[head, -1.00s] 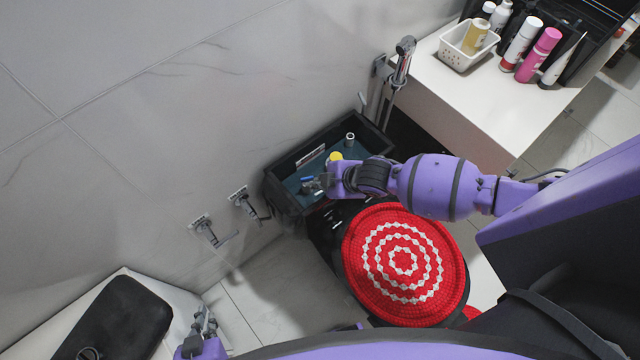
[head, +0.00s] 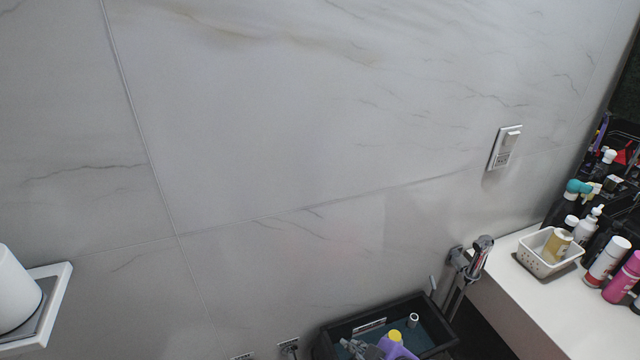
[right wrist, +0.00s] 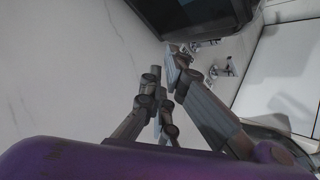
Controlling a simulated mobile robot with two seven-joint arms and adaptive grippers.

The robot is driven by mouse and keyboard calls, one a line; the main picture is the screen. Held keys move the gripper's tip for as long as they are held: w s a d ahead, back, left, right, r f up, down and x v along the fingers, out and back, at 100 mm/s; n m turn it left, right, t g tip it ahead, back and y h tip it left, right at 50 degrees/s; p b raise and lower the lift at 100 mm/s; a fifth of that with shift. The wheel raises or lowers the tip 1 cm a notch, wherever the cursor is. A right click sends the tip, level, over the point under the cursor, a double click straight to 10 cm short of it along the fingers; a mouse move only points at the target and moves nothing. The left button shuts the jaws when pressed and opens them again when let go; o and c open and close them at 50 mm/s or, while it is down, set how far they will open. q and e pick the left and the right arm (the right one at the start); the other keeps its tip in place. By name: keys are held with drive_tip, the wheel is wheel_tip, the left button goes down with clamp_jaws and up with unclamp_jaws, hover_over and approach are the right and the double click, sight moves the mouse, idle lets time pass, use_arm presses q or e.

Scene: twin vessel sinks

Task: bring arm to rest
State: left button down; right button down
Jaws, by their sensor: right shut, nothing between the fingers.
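My right gripper (head: 362,348) shows at the bottom edge of the head view, in front of a black bin (head: 340,324) with a blue-green inside. It is shut with nothing in it. Part of my purple right arm shows beside it, and the rest is cut off by the frame. In the right wrist view the gripper's grey fingers (right wrist: 163,92) are close together, apart from the things behind. My left gripper is not in view.
A yellow-topped item (head: 394,335) and a small cylinder (head: 413,320) are at the bin. A hose sprayer (head: 478,255) hangs on the marble wall. A white counter (head: 530,298) with a basket (head: 545,255) and bottles stands right. A white shelf (head: 58,290) is left.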

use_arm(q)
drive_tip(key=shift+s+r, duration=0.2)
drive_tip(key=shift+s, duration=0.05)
use_arm(e)
drive_tip(key=s+d+f+m+h, duration=0.1)
drive_tip(key=s+d+m, duration=0.2)
drive_tip(key=s, duration=0.5)
drive_tip(key=s+d+f+m+h, duration=0.2)
drive_tip(key=s+d+m, duration=0.2)
drive_tip(key=s, duration=0.5)
drive_tip(key=s+d+f+m+h, duration=0.2)
drive_tip(key=s+m, duration=0.3)
drive_tip(key=s, duration=0.3)
drive_tip(key=shift+s+d, duration=0.4)
drive_tip(key=shift+d, duration=0.25)
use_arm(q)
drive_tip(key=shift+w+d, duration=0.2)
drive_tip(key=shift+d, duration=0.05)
use_arm(e)
drive_tip(key=shift+f, duration=0.1)
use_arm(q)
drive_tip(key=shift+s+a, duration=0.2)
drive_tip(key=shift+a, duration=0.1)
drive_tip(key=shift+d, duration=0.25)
